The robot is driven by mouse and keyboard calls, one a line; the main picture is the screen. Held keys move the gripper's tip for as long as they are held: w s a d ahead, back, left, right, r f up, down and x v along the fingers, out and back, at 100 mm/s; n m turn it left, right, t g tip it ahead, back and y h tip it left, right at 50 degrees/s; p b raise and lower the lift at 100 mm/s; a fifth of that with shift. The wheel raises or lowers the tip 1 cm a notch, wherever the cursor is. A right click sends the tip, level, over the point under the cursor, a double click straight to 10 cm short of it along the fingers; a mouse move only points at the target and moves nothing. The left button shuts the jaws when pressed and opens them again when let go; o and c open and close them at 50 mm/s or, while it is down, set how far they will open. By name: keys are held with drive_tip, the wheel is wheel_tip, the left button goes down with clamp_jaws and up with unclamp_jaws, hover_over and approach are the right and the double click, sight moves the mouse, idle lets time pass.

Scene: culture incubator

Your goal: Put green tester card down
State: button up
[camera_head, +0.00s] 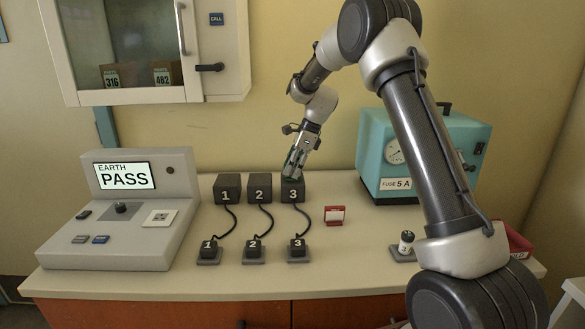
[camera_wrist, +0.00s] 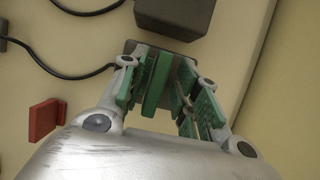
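My gripper (camera_head: 293,174) is lowered over the dark block marked 3 (camera_head: 292,194) on the counter. In the wrist view my gripper (camera_wrist: 165,95) has its two fingers apart, with green parts along both. A thin green plate (camera_wrist: 158,82), apparently the green tester card, stands upright between them at block 3, close to the left finger and with a gap to the right one. I cannot tell whether its lower edge touches the block. In the head view the card is mostly hidden by the fingers.
Blocks 1 (camera_head: 227,189) and 2 (camera_head: 259,188) stand left of block 3, with cables to numbered plugs in front. A red card (camera_head: 334,215) stands to the right. A tester reading PASS (camera_head: 125,176) is at left, a teal fuse box (camera_head: 400,150) at right.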

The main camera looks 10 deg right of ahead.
drive_tip(key=v, duration=1.2)
drive_tip(key=s+d+r+n+t+h, duration=0.1)
drive_tip(key=s+d+r+n, duration=0.2)
drive_tip(key=s, duration=0.4)
drive_tip(key=s+d+r+n, duration=0.1)
drive_tip(key=s+r+n, duration=0.2)
drive_tip(key=s+r, duration=0.25)
drive_tip(key=s+d+f+n+t+h, duration=0.1)
drive_tip(key=s+n, duration=0.6)
drive_tip(key=s, duration=0.7)
drive_tip(key=s+d+f+n+t+h, duration=0.1)
drive_tip(key=s+d+n, duration=0.4)
drive_tip(key=s, duration=1)
wheel_tip(320, 180, down, 3)
drive_tip(key=shift+s+d+r+n+t+h, duration=0.1)
drive_tip(key=shift+s+d+n+t+h, duration=0.2)
drive_tip(key=shift+n+h, duration=0.6)
drive_tip(key=shift+a, duration=0.15)
